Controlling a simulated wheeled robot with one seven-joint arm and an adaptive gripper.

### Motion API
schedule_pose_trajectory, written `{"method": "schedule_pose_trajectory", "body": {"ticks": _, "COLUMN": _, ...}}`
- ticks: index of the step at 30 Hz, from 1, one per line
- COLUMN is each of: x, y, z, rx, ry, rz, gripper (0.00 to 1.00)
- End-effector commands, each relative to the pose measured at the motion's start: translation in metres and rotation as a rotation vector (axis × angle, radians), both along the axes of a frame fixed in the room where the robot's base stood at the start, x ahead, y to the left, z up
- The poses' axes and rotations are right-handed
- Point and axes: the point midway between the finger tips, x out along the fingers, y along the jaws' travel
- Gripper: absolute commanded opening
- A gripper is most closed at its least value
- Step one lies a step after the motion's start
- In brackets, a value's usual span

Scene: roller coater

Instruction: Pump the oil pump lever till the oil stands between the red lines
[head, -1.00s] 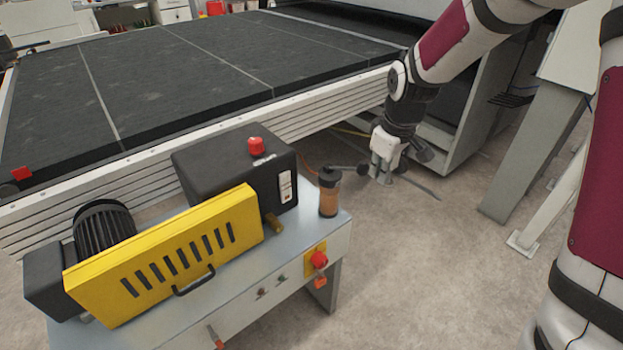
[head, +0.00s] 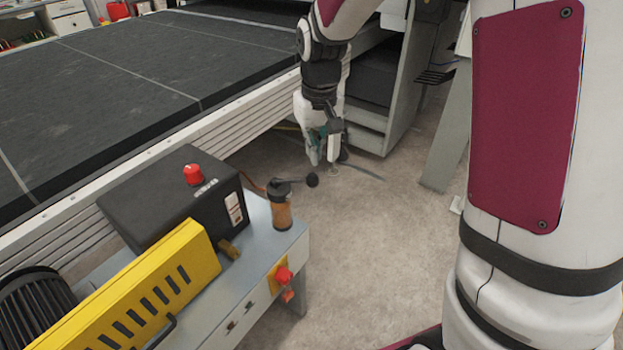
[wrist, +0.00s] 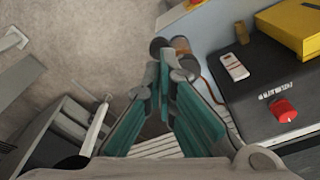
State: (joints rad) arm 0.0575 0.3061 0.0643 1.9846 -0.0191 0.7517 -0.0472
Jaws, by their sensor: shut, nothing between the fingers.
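The oil pump (head: 281,208) is a small upright cylinder with a brownish see-through body and a black cap, at the corner of a grey bench. Its short black lever sticks out to the right and ends in a black ball knob (head: 312,180). My gripper (head: 323,162) is shut and empty, just beyond the knob and apart from it. In the wrist view my gripper (wrist: 172,76) points toward the pump (wrist: 182,49) and the knob (wrist: 158,46), both just past the fingertips. The red lines and oil level are too small to tell.
The bench (head: 262,255) carries a black box (head: 160,200) with a red button (head: 194,174) and a yellow guard (head: 150,290). The roller coater's dark bed (head: 110,90) lies behind. The floor (head: 385,260) right of the bench is clear.

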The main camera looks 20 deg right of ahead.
Motion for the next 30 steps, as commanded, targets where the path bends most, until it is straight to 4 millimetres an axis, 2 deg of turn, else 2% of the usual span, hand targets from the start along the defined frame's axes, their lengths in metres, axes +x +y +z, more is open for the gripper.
{"method": "schedule_pose_trajectory", "body": {"ticks": 8, "x": 0.003, "y": 0.000, "z": -0.019, "rx": 0.000, "ry": 0.002, "rz": 0.001, "gripper": 0.00}}
{"method": "schedule_pose_trajectory", "body": {"ticks": 19, "x": 0.007, "y": 0.000, "z": -0.062, "rx": 0.000, "ry": 0.001, "rz": 0.001, "gripper": 0.00}}
{"method": "schedule_pose_trajectory", "body": {"ticks": 30, "x": 0.007, "y": 0.001, "z": -0.069, "rx": 0.000, "ry": -0.001, "rz": 0.002, "gripper": 0.00}}
